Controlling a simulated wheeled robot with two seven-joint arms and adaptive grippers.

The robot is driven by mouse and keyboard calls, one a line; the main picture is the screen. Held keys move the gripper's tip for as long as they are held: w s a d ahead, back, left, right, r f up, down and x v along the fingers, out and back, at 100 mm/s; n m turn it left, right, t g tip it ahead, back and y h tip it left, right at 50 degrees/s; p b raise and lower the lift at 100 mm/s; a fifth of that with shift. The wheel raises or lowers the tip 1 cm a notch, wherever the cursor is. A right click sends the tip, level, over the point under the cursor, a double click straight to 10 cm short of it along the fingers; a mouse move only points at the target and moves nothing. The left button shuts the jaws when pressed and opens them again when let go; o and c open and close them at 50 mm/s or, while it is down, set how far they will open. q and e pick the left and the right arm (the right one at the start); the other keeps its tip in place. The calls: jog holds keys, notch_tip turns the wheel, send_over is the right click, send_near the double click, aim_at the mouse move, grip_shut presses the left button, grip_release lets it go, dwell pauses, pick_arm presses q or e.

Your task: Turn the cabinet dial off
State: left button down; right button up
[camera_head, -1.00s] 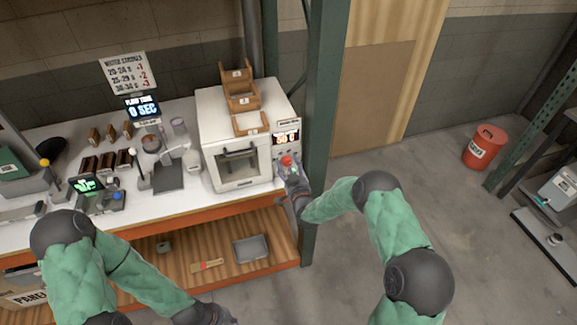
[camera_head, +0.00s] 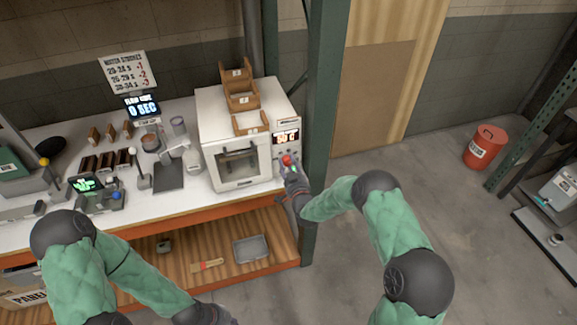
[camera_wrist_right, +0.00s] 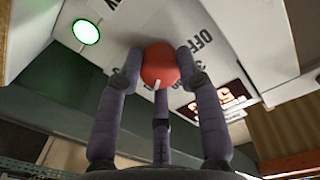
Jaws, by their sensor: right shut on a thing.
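The white cabinet (camera_head: 233,118) with a front window stands on the bench. Its right front panel carries a lit display (camera_head: 286,137) and a red dial (camera_head: 287,160). My right gripper (camera_head: 290,170) is at this dial. In the right wrist view the red dial (camera_wrist_right: 160,66) with a white pointer mark sits between the fingers of my right gripper (camera_wrist_right: 160,75), which are shut on it. Printed "OFF" lettering (camera_wrist_right: 200,32) shows beside the dial, and a green light (camera_wrist_right: 86,32) glows on the panel. My left gripper (camera_head: 205,315) is at the bottom edge, mostly cut off.
A green post (camera_head: 322,120) stands close to the right of the cabinet. Wooden trays (camera_head: 237,72) sit on the cabinet top. Bottles, blocks and small devices cover the bench to the left. A red bin (camera_head: 485,147) stands on the open floor at the right.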

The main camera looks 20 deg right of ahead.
jog(key=n+b, duration=0.4)
jog(key=shift+f+n, duration=0.15)
jog(key=shift+n, duration=0.15)
jog(key=n+b, duration=0.2)
jog(key=b, duration=0.1)
jog(key=shift+n, duration=0.4)
jog(key=n+b, duration=0.2)
jog(key=n, duration=0.1)
jog(key=shift+n+b, duration=0.3)
jog(key=shift+b, duration=0.1)
jog(key=n+b, duration=0.2)
jog(key=n, duration=0.1)
jog(key=shift+n+y, duration=0.3)
jog(key=n+b, duration=0.4)
jog(key=n, duration=0.2)
jog(key=shift+n, duration=0.3)
jog(key=n+b, duration=0.2)
jog(key=n, duration=0.3)
jog(key=shift+n, duration=0.3)
jog(key=o, duration=1.1)
jog(key=shift+o, duration=0.2)
